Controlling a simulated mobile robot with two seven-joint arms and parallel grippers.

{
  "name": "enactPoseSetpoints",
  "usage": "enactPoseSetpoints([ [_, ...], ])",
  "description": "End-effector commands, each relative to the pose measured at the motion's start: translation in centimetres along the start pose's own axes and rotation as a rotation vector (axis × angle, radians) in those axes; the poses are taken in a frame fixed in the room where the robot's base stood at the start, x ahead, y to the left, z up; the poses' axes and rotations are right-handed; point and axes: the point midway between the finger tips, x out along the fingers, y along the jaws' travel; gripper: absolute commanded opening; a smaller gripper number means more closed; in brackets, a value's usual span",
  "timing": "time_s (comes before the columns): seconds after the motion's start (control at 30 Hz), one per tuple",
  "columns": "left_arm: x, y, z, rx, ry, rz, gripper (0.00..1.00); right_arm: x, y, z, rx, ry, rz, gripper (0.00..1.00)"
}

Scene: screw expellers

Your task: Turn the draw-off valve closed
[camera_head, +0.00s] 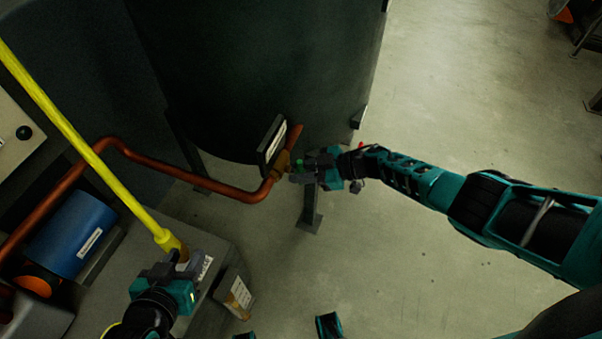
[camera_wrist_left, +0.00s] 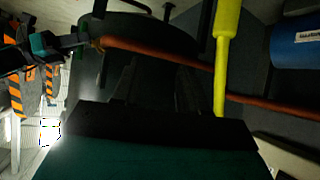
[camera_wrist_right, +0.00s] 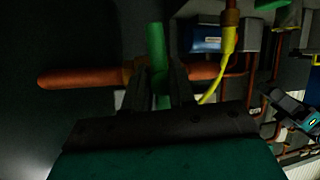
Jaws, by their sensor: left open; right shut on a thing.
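The draw-off valve is a brass body (camera_head: 281,164) on a copper pipe by the big dark tank, with a green handle (camera_head: 299,164). In the right wrist view the green handle (camera_wrist_right: 156,45) stands upright in the picture, across the level copper pipe (camera_wrist_right: 85,76). My right gripper (camera_head: 304,168) is shut on this handle; its two dark fingers (camera_wrist_right: 163,85) sit on either side of it. The fingers hide part of the brass body. My left gripper (camera_head: 180,262) is open and apart from the valve, close to the lower end of a yellow pipe.
The dark tank (camera_head: 260,70) stands behind the valve, with a framed sign (camera_head: 271,140) beside it. The yellow pipe (camera_head: 95,155) slants down to my left gripper. A blue cylinder (camera_head: 75,235) lies at the left.

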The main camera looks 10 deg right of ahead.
Motion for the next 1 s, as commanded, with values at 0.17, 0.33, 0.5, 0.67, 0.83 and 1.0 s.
enactPoseSetpoints([
  [0.17,0.48,0.37,-0.17,0.005,0.012,0.013,0.43,0.1,-0.23,0.35,0.08,0.021,-0.039,0.0],
  [0.33,0.67,0.29,-0.31,0.009,0.012,0.014,0.43,0.08,-0.29,0.27,0.125,0.034,-0.059,0.0],
  [0.5,0.64,0.27,-0.59,0.011,0.018,0.015,0.43,0.06,-0.29,0.19,0.146,0.039,-0.067,0.0],
  [0.67,0.63,0.29,-0.56,0.011,0.018,0.016,0.43,0.05,-0.3,0.14,0.149,0.04,-0.069,0.0],
  [0.83,0.63,0.31,-0.5,0.01,0.017,0.016,0.43,0.06,-0.32,0.13,0.148,0.041,-0.069,0.0],
  [1.0,0.59,0.34,-0.24,0.009,0.011,0.016,0.43,0.06,-0.3,0.12,0.148,0.041,-0.069,0.36],
])
